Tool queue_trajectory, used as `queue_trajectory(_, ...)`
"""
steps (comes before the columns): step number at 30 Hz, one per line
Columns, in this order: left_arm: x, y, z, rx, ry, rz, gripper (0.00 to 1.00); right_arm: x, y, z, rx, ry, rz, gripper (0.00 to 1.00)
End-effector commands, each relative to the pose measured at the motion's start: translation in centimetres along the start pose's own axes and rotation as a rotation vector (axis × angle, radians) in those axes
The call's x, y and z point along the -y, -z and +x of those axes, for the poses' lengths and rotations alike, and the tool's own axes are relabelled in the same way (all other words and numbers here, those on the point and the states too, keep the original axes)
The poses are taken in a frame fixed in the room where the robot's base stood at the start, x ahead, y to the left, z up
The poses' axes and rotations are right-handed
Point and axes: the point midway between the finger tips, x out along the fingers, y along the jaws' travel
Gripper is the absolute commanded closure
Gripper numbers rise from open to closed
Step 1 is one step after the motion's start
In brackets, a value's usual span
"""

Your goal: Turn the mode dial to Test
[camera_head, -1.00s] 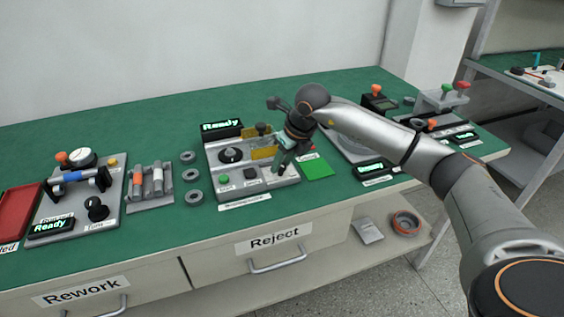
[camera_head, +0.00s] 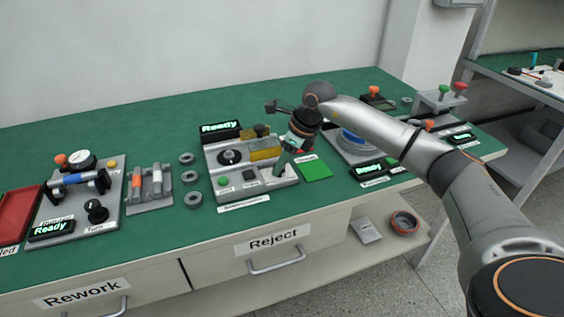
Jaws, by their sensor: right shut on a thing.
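A display (camera_head: 220,126) at the back of this station reads "Ready". My left gripper is not in view.
The station also carries a round black part (camera_head: 231,157), a yellow block (camera_head: 265,149) and a green button (camera_head: 223,180). A green pad (camera_head: 316,170) lies to its right, several grey rings (camera_head: 192,177) to its left. Another station with a black knob (camera_head: 96,211) stands farther left.

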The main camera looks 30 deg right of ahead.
Motion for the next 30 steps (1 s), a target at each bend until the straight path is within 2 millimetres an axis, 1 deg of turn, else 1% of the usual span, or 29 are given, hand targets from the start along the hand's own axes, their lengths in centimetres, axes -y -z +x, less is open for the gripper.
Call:
queue_trajectory(5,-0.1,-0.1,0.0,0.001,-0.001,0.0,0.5,0.1,0.0,-0.1,0.001,0.002,-0.001,1.0)
queue_trajectory(6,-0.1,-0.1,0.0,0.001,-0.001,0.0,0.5,0.1,0.0,-0.1,0.001,0.002,-0.001,0.6)
queue_trajectory(12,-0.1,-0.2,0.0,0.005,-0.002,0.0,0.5,0.0,0.0,0.0,0.001,0.001,0.0,0.37)
queue_trajectory(14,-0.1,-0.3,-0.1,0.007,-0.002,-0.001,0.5,0.0,0.0,0.0,0.0,0.001,0.0,0.31)
queue_trajectory(20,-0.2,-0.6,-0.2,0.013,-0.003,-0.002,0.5,0.0,0.0,0.0,0.0,0.001,0.0,0.31)
queue_trajectory(23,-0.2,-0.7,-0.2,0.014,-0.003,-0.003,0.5,0.0,0.0,-0.3,0.001,0.001,0.0,0.31)
queue_trajectory(26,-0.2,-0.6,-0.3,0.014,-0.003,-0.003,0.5,0.1,-0.1,-1.4,0.002,0.003,0.0,0.31)
queue_trajectory(30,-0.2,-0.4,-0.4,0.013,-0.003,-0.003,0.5,0.1,-0.1,-4.1,0.003,0.004,-0.001,0.31)
